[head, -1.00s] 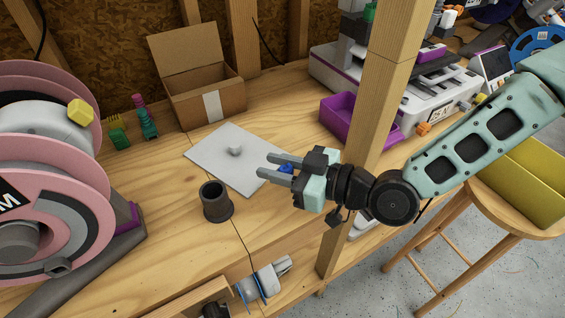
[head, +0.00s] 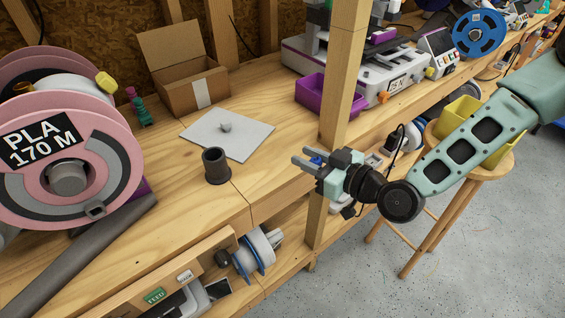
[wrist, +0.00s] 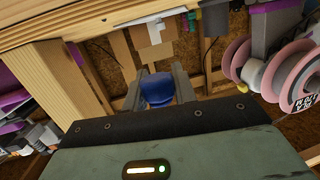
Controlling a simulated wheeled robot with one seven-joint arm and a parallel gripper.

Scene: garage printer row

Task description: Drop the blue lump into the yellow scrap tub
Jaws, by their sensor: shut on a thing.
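My gripper (head: 303,165) is shut on the blue lump (head: 317,160), held in the air by the front edge of the bench, left of a wooden post. In the wrist view, the blue lump (wrist: 157,90) sits between the two fingers of my gripper (wrist: 158,80). The yellow scrap tub (head: 458,113) stands on a round wooden stool at the right of the head view. My forearm crosses in front of the tub and hides much of it and its inside. My gripper is well to the left of the tub.
The wooden post (head: 343,90) rises just behind my gripper. A purple bin (head: 312,97) and a printer stand on the bench behind it. A grey sheet (head: 245,140) with a grey lump, a dark cup (head: 217,168) and a cardboard box (head: 177,92) are further left.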

